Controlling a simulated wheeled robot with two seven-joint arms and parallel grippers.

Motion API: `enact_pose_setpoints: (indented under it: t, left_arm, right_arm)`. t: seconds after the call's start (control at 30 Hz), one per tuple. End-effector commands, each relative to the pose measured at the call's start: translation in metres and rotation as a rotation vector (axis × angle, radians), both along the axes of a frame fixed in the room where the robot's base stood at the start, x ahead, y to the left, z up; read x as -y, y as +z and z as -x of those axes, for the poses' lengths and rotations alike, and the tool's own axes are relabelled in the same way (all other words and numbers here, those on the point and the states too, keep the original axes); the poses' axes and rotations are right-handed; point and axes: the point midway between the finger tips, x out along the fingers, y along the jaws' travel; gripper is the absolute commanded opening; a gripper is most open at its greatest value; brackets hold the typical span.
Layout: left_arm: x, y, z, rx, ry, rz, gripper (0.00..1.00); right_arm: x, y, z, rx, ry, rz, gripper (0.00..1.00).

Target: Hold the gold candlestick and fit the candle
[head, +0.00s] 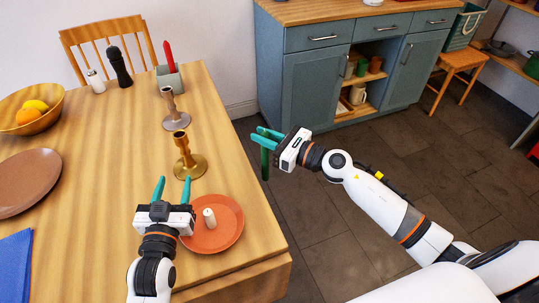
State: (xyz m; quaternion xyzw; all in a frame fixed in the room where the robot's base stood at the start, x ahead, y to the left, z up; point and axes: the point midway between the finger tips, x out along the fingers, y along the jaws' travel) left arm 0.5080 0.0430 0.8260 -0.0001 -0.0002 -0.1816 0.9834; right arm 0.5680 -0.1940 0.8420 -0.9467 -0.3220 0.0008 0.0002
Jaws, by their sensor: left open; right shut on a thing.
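The gold candlestick (183,152) stands upright on the wooden table, its socket empty as far as I can see. My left gripper (174,182) is open on the near side of the candlestick, its fingertips just short of the base in the picture and not closed on it. My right gripper (267,133) is shut on a dark green candle (265,164), which hangs roughly upright. It is to the right of the table edge, with floor behind it. The candle's upper part is partly hidden by the fingers.
A silver candlestick (176,121) stands behind the gold one. An orange plate (230,228) with a short white candle (209,217) is beside my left gripper. A grey holder (169,78) with a red candle (168,54), pepper mill (120,68) and fruit bowl (40,122) stand farther back.

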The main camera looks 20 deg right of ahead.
Motion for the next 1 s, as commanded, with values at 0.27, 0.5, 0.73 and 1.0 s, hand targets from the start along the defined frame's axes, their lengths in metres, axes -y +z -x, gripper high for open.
enact_pose_setpoints:
  t: [0.27, 0.5, 0.73, 1.0]
  left_arm:
    - [0.0, 0.0, 0.0, 0.0, 0.0, 0.0, 0.47]
    - [0.0, 0.0, 0.0, 0.0, 0.0, 0.0, 0.47]
    - [0.0, 0.0, 0.0, 0.0, 0.0, 0.0, 0.47]
    - [0.0, 0.0, 0.0, 0.0, 0.0, 0.0, 0.47]
  right_arm:
    - [0.019, 0.05, -0.053, 0.009, 0.148, -0.003, 0.0]
    - [-0.023, 0.113, -0.076, 0.011, 0.307, 0.0, 0.0]
    - [-0.096, 0.204, -0.084, 0.013, 0.514, 0.001, 0.0]
    - [-0.175, 0.29, -0.062, 0.006, 0.702, 0.002, 0.0]
